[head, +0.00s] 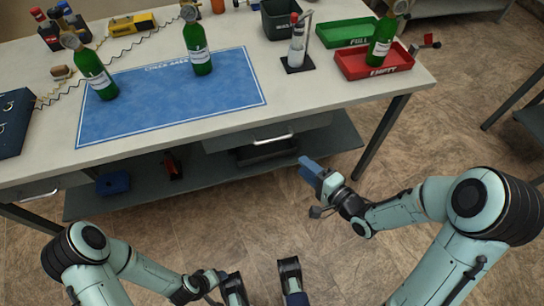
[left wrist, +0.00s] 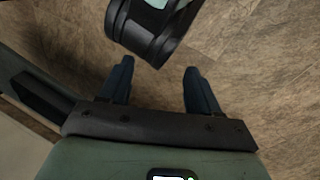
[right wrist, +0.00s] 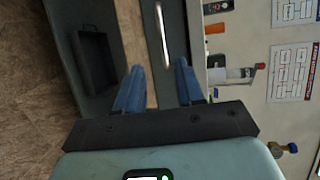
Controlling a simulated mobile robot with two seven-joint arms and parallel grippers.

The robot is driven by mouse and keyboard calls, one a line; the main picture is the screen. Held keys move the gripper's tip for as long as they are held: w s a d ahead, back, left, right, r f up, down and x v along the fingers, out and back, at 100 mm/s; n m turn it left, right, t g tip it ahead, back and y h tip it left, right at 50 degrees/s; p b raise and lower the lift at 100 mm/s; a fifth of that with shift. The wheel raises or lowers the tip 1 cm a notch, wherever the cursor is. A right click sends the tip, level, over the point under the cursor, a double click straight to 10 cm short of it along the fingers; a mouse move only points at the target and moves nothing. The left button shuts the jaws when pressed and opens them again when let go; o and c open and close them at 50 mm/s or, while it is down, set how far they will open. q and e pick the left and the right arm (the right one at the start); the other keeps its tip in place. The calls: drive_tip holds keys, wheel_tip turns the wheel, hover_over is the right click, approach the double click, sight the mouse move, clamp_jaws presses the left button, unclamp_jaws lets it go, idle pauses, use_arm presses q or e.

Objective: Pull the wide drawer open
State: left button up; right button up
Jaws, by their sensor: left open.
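The wide drawer (head: 300,126) sits under the front edge of the workbench and looks shut. Its pale bar handle (head: 272,140) runs along the front; the handle also shows in the right wrist view (right wrist: 162,35), upright in the picture and ahead of the gap between the fingers. My right gripper (head: 307,165) is in front of the bench, a little right of the handle and apart from it. Its blue fingers are open and empty in the right wrist view (right wrist: 159,66). My left gripper (left wrist: 160,68) is open and empty above the floor, away from the bench.
The workbench (head: 180,135) carries green bottles, a blue mat (head: 170,95), a green tray (head: 345,32) and a red tray (head: 372,66). A lower shelf (head: 220,175) holds a dark tray. Another handle (head: 38,195) is at left. Floor before the bench is clear.

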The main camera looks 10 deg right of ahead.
use_arm(q)
drive_tip(key=w+a+f+t+y+b, duration=0.1)
drive_tip(key=w+a+f+b, duration=0.1)
drive_tip(key=w, duration=0.3)
drive_tip(key=shift+w+a+f+t+b, duration=0.2)
drive_tip(key=shift+a+f+t+b, duration=0.1)
drive_tip(key=shift+f+b, duration=0.35)
use_arm(e)
drive_tip(key=x, duration=1.3)
drive_tip(key=shift+w, duration=0.25)
use_arm(q)
drive_tip(key=shift+f, duration=0.1)
use_arm(e)
drive_tip(key=shift+r, duration=0.1)
clamp_jaws()
